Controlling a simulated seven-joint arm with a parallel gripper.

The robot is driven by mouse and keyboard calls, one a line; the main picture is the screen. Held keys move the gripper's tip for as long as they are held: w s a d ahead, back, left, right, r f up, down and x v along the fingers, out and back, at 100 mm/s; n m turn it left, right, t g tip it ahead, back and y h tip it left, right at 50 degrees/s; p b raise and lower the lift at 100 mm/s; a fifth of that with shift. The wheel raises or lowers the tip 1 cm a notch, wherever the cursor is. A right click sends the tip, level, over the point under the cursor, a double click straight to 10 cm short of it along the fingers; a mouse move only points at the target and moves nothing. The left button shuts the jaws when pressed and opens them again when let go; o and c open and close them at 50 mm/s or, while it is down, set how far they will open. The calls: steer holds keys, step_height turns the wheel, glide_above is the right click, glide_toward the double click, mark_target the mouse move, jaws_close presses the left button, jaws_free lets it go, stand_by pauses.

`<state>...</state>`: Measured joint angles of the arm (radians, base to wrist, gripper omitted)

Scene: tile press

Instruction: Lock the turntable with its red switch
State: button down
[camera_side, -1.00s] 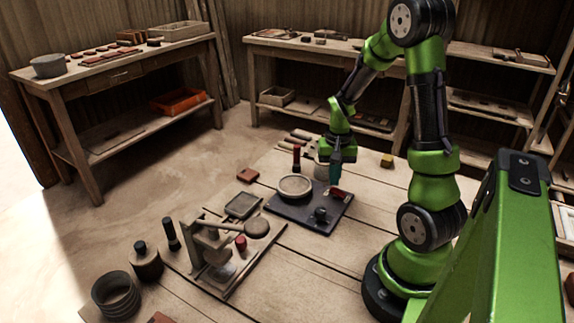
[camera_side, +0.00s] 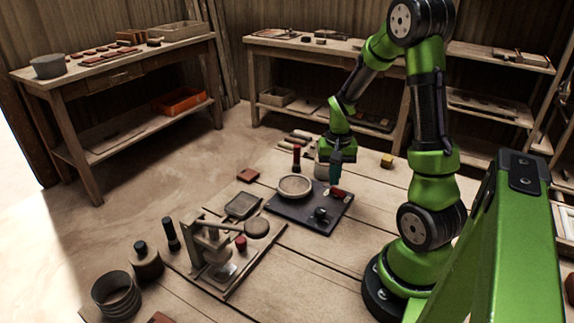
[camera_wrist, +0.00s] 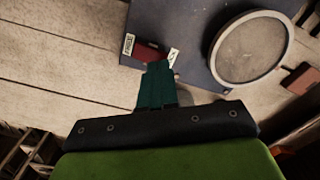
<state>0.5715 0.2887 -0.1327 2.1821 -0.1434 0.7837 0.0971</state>
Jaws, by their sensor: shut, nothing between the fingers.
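The red switch (camera_side: 338,192) sits near the right corner of the plate. In the wrist view the red switch (camera_wrist: 150,51) lies between two small white labels; the left one seems to read "FREE", the right one is partly covered. My gripper (camera_side: 334,183) is shut and empty, its teal fingertips (camera_wrist: 157,68) right at the switch. I cannot tell whether they touch it.
A dark knob (camera_side: 320,213) stands on the plate's front part. A press with a lever (camera_side: 210,245) stands to the front left. The table's right front is clear.

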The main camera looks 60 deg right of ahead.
mark_target(333, 190)
steer(key=shift+f, duration=1.05)
stand_by(0.6)
steer(key=shift+r, duration=3.55)
steer(key=shift+a+f, duration=0.15)
steer(key=a+r+n+t, duration=0.2)
steer(key=a+r, duration=0.3)
steer(key=a, duration=0.3)
steer(key=s+a+r+n+t+y, duration=0.1)
steer(key=a+r+n+t, duration=0.2)
steer(key=a+r, duration=0.2)
steer(key=s+a+r+n+t+y, duration=0.1)
steer(key=a+r+n+t, duration=0.1)
steer(key=a, duration=0.9)
step_height(333, 190, up, 3)
steer(key=shift+f+n, duration=0.1)
steer(key=shift+n, duration=0.4)
